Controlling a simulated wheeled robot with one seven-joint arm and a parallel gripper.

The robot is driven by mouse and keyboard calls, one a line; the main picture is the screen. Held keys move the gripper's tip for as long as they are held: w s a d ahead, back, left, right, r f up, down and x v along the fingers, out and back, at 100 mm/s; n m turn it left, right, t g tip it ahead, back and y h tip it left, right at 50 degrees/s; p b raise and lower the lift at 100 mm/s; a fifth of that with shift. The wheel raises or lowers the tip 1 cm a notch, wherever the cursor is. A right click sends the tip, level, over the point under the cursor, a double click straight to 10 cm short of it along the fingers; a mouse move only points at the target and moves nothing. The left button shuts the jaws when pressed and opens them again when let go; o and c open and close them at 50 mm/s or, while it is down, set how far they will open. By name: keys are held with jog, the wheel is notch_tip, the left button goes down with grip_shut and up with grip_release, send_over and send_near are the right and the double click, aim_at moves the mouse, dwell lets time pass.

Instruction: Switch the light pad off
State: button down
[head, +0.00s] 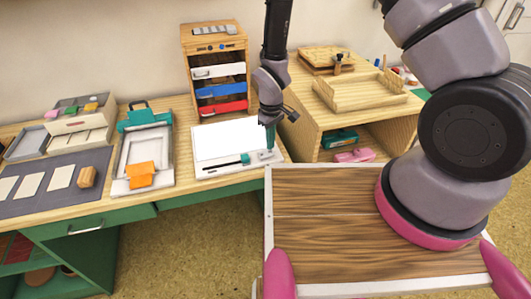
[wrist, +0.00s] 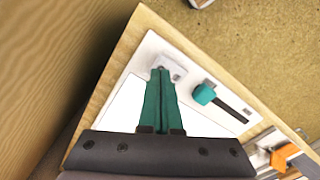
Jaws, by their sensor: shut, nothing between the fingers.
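The light pad (head: 210,141) lies on the wooden desk, its panel bright white. On its front strip are a dark slot with a teal slider knob (head: 245,158) and, at the right corner, a pale grey switch (head: 265,156). My gripper (head: 269,148) points down over that corner, its teal fingers together and empty. In the wrist view the light pad (wrist: 124,104) is partly behind the fingers. The fingertips (wrist: 160,71) are at the grey switch (wrist: 175,70) and cover part of it; I cannot tell whether they touch. The slider knob (wrist: 205,94) is to their right.
A drawer unit (head: 216,70) stands behind the pad. A press frame with an orange block (head: 140,174) is on its left. A wooden shelf unit (head: 340,105) stands to the right. My wood-topped base fills the front right.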

jog(key=shift+f, duration=1)
dwell(0.4)
jog(key=shift+r, duration=3.55)
jog(key=w+d+r+m+t+y, duration=0.1)
jog(key=d+r+m+t, duration=0.15)
jog(key=d+r, duration=0.75)
jog(key=w+d+r+m+t+y, duration=0.15)
jog(key=r+m, duration=0.25)
jog(key=r, duration=1.4)
jog(key=s+d+r+m+t, duration=0.1)
jog(key=s+d+r+m, duration=0.2)
jog(key=s+d+r, duration=0.2)
jog(key=s+d+r+m+t, duration=0.2)
jog(key=s+d+r+m, duration=0.2)
jog(key=s+r, duration=0.5)
jog(key=shift+s+d+r, duration=0.35)
jog(key=shift+d+r, duration=0.8)
jog(key=shift+r, duration=0.05)
